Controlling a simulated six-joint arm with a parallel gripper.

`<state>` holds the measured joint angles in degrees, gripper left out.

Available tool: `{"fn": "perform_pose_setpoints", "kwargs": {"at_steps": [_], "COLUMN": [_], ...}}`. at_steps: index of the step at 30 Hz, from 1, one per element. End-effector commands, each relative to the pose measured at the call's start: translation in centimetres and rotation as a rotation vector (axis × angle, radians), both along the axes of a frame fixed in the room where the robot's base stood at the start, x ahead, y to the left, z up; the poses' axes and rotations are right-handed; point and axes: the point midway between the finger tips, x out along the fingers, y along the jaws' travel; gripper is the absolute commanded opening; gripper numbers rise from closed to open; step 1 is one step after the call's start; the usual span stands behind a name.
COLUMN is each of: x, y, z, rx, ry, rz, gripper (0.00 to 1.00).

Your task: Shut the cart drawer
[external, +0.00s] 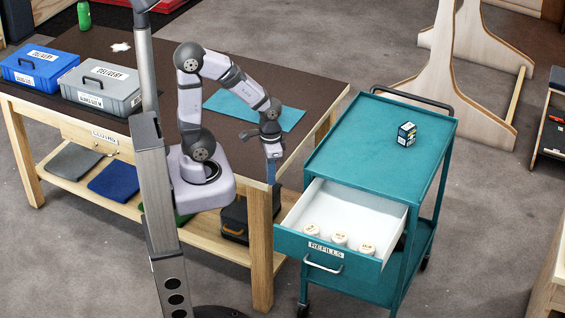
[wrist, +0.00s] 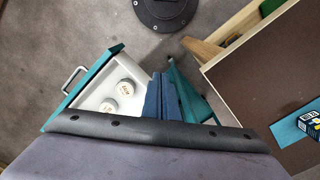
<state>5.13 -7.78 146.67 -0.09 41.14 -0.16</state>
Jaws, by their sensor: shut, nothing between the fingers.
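The teal cart (external: 385,145) stands right of the workbench. Its drawer (external: 335,254), labelled REFILLS, is pulled out toward the front and has a grey handle (external: 323,262). Three round white tubs (external: 340,239) sit inside it. The drawer (wrist: 92,80) also shows in the wrist view, with two tubs visible and part of it hidden behind my wrist. My gripper (external: 271,172) points down near the bench's right edge, left of and above the drawer. Its blue fingers (wrist: 160,95) are together and empty. They overlap the drawer's side in the wrist view, but I see no clear contact.
A small dark box (external: 406,134) stands on the cart top, which has a dark rail at the back. The workbench (external: 150,50) carries a blue case (external: 35,68), a grey case (external: 100,88) and a blue mat (external: 255,110). Floor in front of the drawer is open.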

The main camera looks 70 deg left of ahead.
Motion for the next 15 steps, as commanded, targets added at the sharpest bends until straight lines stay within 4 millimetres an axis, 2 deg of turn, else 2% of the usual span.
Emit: {"fn": "perform_pose_setpoints", "kwargs": {"at_steps": [5,9,15], "x": [-2.0,-5.3,-10.0], "y": [-4.1,-6.9,-9.7], "z": [-4.0,-7.9,-13.3], "rx": [0.014,0.052,0.139], "ry": [0.07,0.172,0.301], "rz": [-0.206,-0.402,-0.679], "gripper": [0.0,0.0,0.0]}}
